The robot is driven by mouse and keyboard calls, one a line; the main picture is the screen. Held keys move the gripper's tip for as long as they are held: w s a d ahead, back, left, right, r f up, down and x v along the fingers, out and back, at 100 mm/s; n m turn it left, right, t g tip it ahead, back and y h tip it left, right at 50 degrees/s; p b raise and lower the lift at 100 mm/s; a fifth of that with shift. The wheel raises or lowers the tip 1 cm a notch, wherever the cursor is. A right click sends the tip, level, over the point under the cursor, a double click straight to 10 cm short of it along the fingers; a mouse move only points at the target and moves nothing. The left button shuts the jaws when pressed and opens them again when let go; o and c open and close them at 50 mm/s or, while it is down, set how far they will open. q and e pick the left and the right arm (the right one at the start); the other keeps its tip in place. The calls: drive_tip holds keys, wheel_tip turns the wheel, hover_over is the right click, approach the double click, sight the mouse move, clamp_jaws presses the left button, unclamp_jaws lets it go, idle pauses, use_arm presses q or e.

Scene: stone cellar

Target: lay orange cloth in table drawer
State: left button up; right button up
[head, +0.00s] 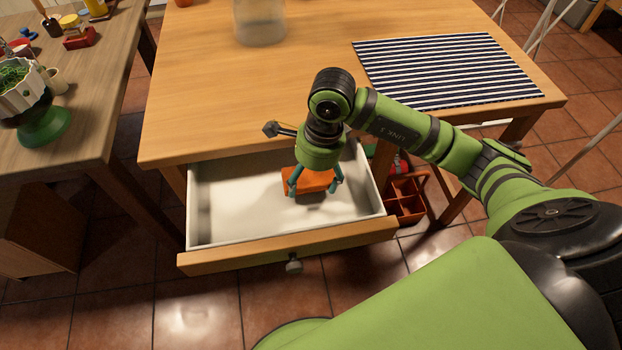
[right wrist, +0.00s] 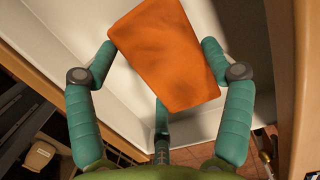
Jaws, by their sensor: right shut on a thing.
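The table drawer (head: 240,256) is pulled out from the wooden table (head: 205,105); its white inside looks empty apart from the cloth and gripper. The orange cloth (head: 312,177) is a flat, folded rectangle over the right half of the drawer. My right gripper (head: 315,188) points down at the drawer, its teal fingers shut on the cloth. The right wrist view shows the cloth (right wrist: 165,55) tilted between the fingers, with white drawer surface behind it. I cannot tell whether the cloth touches the drawer floor. My left gripper is not in view.
A striped mat (head: 447,70) and a clear container (head: 260,22) lie on the table. A red divided box (head: 405,200) stands on the floor right of the drawer. A side table at left holds a potted plant (head: 20,90) and small items. The drawer's left half is free.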

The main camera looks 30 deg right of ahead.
sight(320, 178)
drive_tip(key=shift+f, duration=0.95)
drive_tip(key=shift+f, duration=0.1)
drive_tip(key=o, duration=0.9)
drive_tip(key=r, duration=0.4)
drive_tip(key=d+r, duration=0.1)
drive_tip(key=r, duration=0.7)
drive_tip(key=shift+s+d+r, duration=0.1)
drive_tip(key=shift+s+d, duration=0.15)
drive_tip(key=shift+d, duration=0.1)
